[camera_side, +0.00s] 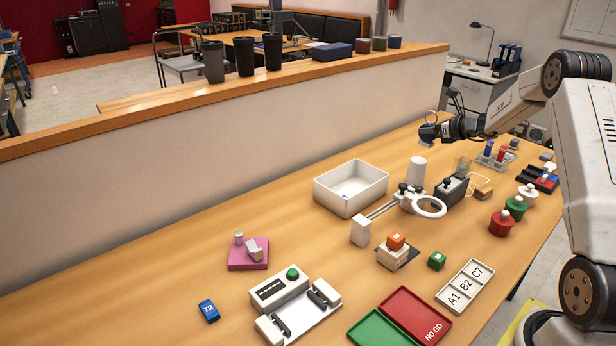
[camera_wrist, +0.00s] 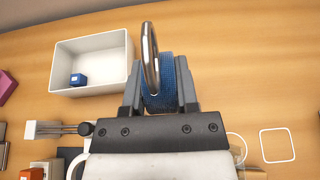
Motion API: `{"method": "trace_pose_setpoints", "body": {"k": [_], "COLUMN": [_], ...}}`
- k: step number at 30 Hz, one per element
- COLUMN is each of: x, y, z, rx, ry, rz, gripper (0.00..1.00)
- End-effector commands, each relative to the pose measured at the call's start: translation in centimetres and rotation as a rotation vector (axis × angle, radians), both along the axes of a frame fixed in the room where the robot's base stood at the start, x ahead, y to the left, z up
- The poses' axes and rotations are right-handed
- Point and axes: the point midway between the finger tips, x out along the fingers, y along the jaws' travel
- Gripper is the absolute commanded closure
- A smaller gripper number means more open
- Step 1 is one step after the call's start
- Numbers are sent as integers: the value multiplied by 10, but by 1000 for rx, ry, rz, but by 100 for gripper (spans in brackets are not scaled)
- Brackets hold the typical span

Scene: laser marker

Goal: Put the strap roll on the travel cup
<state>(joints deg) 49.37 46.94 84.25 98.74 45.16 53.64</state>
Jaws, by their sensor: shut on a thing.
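My gripper (camera_wrist: 161,95) is shut on a blue textured roll (camera_wrist: 168,80), which I take for the strap roll; a metal ring (camera_wrist: 150,60) stands up in front of it and hides part of it. In the side view my gripper (camera_side: 430,131) is raised above the far end of the bench, clear of the table. The ring and a bit of blue show there at its tip. Three tall dark cups, left (camera_side: 212,62), middle (camera_side: 245,54) and right (camera_side: 272,51), stand upright on the wooden ledge, well left of my gripper. I cannot tell which is the travel cup.
A white cylinder (camera_side: 416,171) and a ring-shaped magnifier (camera_side: 431,207) are nearby. A dark blue case (camera_side: 331,53) and short cylinders (camera_side: 379,44) share the ledge.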

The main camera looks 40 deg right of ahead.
Motion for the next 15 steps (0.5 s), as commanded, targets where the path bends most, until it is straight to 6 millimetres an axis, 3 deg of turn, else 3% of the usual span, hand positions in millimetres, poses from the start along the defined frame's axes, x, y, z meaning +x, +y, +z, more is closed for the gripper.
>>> {"method": "trace_pose_setpoints", "body": {"k": [6, 15], "x": [13, 18], "y": [-9, -12], "z": [-19, -25], "rx": [1, 0], "ry": [0, -1], "rz": [0, -1], "gripper": [100, 100]}}
